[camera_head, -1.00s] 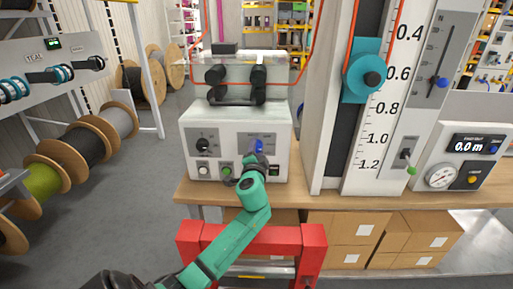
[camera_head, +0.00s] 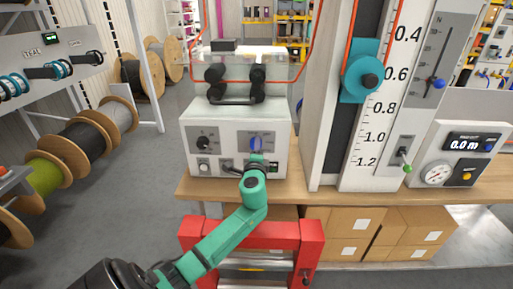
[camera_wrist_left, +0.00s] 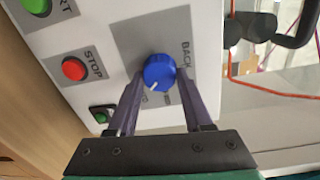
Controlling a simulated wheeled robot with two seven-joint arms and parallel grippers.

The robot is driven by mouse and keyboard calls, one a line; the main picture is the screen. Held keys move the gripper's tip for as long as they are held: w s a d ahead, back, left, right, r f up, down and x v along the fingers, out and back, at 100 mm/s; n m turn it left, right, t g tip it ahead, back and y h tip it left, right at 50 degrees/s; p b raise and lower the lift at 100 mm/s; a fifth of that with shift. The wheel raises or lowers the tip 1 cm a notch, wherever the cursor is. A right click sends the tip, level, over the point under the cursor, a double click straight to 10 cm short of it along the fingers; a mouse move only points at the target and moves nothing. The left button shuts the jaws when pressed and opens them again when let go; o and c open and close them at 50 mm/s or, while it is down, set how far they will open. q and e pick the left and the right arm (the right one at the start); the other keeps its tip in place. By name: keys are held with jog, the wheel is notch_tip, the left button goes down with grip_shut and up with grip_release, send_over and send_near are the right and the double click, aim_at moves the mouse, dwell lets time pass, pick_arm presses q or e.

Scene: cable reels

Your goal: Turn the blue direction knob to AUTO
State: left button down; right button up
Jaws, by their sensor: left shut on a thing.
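The blue direction knob (camera_head: 256,145) is on the right part of the white control box's front. In the left wrist view the knob (camera_wrist_left: 160,70) sits on a grey plate, and its white pointer mark points down and slightly left in the picture. "BACK" is readable on the plate to the right of the knob; the other labels are partly hidden by the fingers, so I cannot read AUTO. My left gripper (camera_wrist_left: 161,80) is shut on the knob, one finger on each side. In the head view my left gripper (camera_head: 256,159) is just below the knob. My right gripper is out of view.
The control box (camera_head: 225,124) also carries a black knob (camera_head: 204,143) on the left. A tall scale column (camera_head: 325,110) stands to the right on the wooden bench (camera_head: 300,193).

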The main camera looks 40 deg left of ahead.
pick_arm(q)
jog(key=shift+f, duration=0.1)
jog(key=shift+c, duration=1.6)
grip_release()
jog(key=shift+s+d, duration=0.1)
jog(key=b+v, duration=0.2)
jog(key=v, duration=1.2)
jog(key=shift+s+d, duration=0.1)
